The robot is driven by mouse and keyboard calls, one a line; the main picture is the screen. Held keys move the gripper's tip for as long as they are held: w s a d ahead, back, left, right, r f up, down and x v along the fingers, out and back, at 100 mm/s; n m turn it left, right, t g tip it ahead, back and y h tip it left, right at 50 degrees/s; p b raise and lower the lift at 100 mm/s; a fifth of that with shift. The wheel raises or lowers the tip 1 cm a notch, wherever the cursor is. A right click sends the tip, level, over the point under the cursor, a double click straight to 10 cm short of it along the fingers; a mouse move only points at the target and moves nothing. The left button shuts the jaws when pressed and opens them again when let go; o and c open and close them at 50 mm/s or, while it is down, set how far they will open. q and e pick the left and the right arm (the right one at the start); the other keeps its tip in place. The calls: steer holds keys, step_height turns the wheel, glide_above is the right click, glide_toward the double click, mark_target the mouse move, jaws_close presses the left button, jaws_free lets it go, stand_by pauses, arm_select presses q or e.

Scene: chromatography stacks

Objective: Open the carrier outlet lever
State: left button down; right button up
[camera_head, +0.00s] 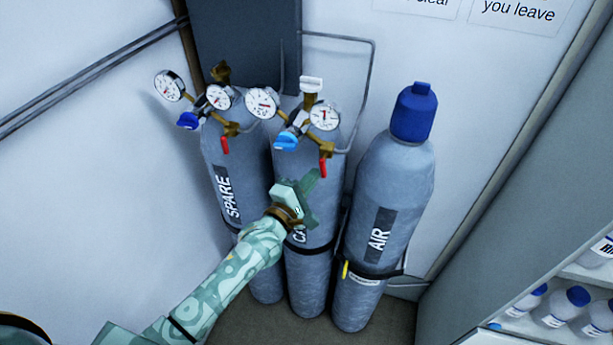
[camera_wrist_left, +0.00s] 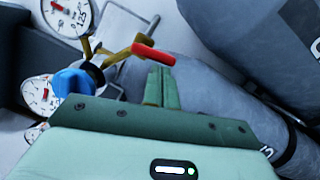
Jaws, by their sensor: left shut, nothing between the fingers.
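The carrier cylinder (camera_head: 306,235) is the grey middle one, its label partly hidden behind my left gripper. Its brass regulator has two gauges, a blue knob (camera_head: 286,140) and a red outlet lever (camera_head: 323,166) hanging down at the right. In the left wrist view the red lever (camera_wrist_left: 153,54) lies just beyond my fingertips, with the blue knob (camera_wrist_left: 73,82) to the left. My left gripper (camera_head: 312,177) is shut and empty, just below the lever. The fingers (camera_wrist_left: 161,76) appear very close to the lever; I cannot tell whether they touch it. My right gripper is out of view.
The spare cylinder (camera_head: 229,165) stands left, with its own gauges, blue knob and red lever (camera_head: 225,145). The blue-capped air cylinder (camera_head: 392,180) stands right. A thin pipe (camera_head: 371,85) bends behind the regulator. A shelf with bottles (camera_head: 560,305) is at lower right.

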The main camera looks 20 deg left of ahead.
arm_select(q)
steer(key=n, duration=0.1)
steer(key=n+b, duration=0.1)
steer(key=d+n, duration=0.1)
steer(key=shift+d+f+n+t, duration=0.1)
steer(key=shift+f+n+t, duration=0.2)
steer(key=shift+n+t, duration=0.1)
steer(key=n+b, duration=0.1)
steer(key=n, duration=0.1)
steer(key=d+n+y+b, duration=0.1)
steer(key=n, duration=0.1)
steer(key=shift+d+t, duration=0.15)
steer(key=shift+t, duration=0.25)
steer(key=n+b, duration=0.1)
steer(key=n, duration=0.1)
steer(key=d+n+y+b, duration=0.1)
steer(key=n, duration=0.1)
steer(key=r+n+t+y, duration=0.1)
steer(key=n, duration=0.2)
steer(key=shift+s+d+b, duration=0.1)
steer(key=shift+d+b, duration=0.25)
steer(key=shift+b, duration=0.05)
